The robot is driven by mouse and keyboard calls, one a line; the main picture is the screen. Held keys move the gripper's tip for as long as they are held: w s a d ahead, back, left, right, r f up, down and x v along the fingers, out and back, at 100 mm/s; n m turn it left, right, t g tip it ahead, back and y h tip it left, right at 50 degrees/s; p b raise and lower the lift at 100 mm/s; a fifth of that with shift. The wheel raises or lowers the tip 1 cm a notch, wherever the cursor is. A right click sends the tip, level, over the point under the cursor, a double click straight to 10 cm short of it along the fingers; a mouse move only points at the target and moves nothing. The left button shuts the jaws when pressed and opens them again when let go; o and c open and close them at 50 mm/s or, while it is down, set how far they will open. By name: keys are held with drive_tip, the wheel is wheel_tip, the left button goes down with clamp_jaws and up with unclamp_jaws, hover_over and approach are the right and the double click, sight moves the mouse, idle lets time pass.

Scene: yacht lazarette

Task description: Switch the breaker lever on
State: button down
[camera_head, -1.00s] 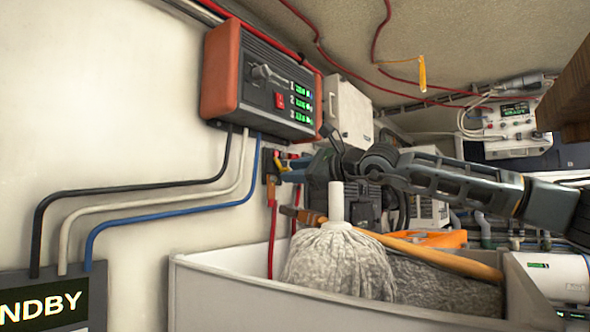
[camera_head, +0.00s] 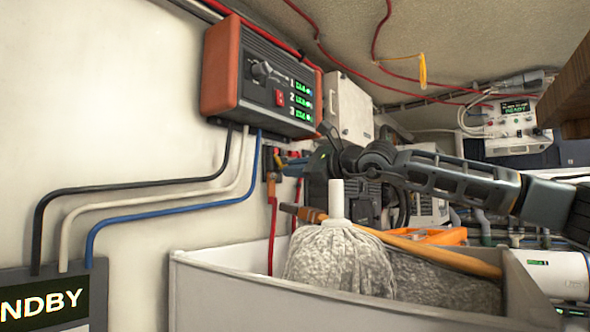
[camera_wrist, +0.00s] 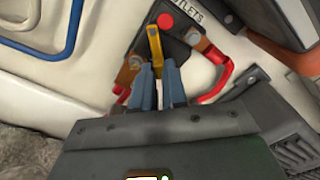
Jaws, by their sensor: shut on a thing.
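The breaker lever (camera_wrist: 154,46) is a slim yellow handle on a dark breaker plate (camera_wrist: 178,50) on the wall. A red round spot and a label ending in "TLETS" are at its top in the wrist view. My gripper (camera_wrist: 158,76) is shut on the lever, with one blue-grey finger on each side of its lower part. The lever's tip sticks out beyond the fingers. In the head view my gripper (camera_head: 290,161) is at the breaker plate (camera_head: 268,165), below the orange-and-grey box, and the lever is mostly hidden there.
The orange-and-grey control box (camera_head: 262,80) hangs just above. Red cables (camera_wrist: 224,78) loop beside the breaker. A white cabinet (camera_head: 348,108) is close behind my wrist.

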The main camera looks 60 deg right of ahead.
drive_tip(key=shift+n, duration=0.3)
drive_tip(key=shift+d+r+n+b, duration=0.1)
drive_tip(key=shift+d+n+b, duration=0.05)
drive_tip(key=shift+n+b, duration=0.4)
drive_tip(key=shift+d+r+n+b, duration=0.15)
drive_tip(key=shift+r+n+b, duration=0.1)
drive_tip(key=shift+n, duration=0.35)
drive_tip(key=shift+d+r+n+b, duration=0.1)
drive_tip(key=shift+n+b, duration=0.1)
drive_tip(key=shift+n, duration=0.35)
drive_tip(key=shift+d+r+n+b, duration=0.1)
drive_tip(key=shift+r+n, duration=0.2)
drive_tip(key=shift+n, duration=0.55)
drive_tip(key=shift+d+r+n+b, duration=0.15)
drive_tip(key=shift+r+n, duration=0.2)
drive_tip(key=shift+n, duration=0.45)
drive_tip(key=shift+a+r+n+b, duration=0.1)
drive_tip(key=shift+r+n, duration=0.2)
drive_tip(key=shift+n, duration=0.55)
drive_tip(key=c, duration=1.2)
unclamp_jaws()
drive_tip(key=shift+o, duration=0.2)
drive_tip(key=shift+s, duration=0.1)
drive_tip(key=s+b, duration=0.1)
drive_tip(key=s, duration=0.6)
drive_tip(key=shift+s+a, duration=0.2)
drive_tip(key=shift+s, duration=0.15)
